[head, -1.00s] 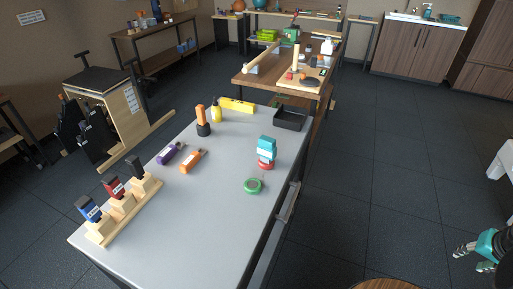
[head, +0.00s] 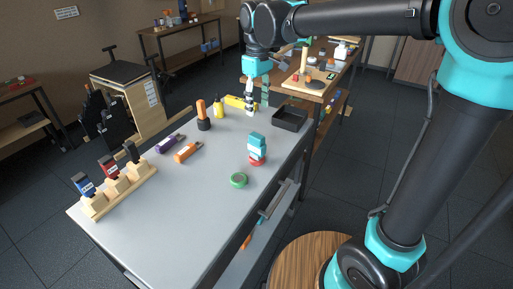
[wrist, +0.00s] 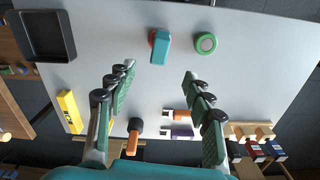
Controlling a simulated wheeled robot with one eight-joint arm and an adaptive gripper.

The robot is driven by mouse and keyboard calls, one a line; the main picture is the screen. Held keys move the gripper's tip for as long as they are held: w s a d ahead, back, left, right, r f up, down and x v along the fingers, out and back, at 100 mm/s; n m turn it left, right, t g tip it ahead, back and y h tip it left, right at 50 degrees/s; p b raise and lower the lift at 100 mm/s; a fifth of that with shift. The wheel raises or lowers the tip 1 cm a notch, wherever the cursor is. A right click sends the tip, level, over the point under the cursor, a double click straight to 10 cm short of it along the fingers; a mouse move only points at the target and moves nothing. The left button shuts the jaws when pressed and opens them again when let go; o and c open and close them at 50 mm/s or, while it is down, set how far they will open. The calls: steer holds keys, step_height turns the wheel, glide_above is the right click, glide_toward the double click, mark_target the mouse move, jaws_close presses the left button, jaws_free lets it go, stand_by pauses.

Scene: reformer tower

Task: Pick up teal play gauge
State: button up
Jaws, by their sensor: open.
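The teal play gauge (head: 257,142) looks like a stacked teal body with a red lower part, upright on the grey tabletop (head: 200,215) near its right edge. In the wrist view the teal gauge (wrist: 160,48) lies beyond the fingertips, roughly between their lines, with a little red showing at its left. My gripper (head: 257,106) is above the far part of the table, behind the gauge in the head view. In the wrist view my gripper (wrist: 158,76) has its fingers wide apart with nothing between them.
A green tape roll (head: 238,180) lies close to the gauge. A black tray (head: 290,118) sits at the far right corner. The near tabletop is clear.

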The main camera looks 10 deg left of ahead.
mark_target(257, 145)
step_height(257, 145, down, 17)
steer(key=shift+a+f, duration=0.1)
steer(key=shift+a, duration=0.05)
stand_by(0.5)
steer(key=shift+c, duration=0.2)
jaws_close()
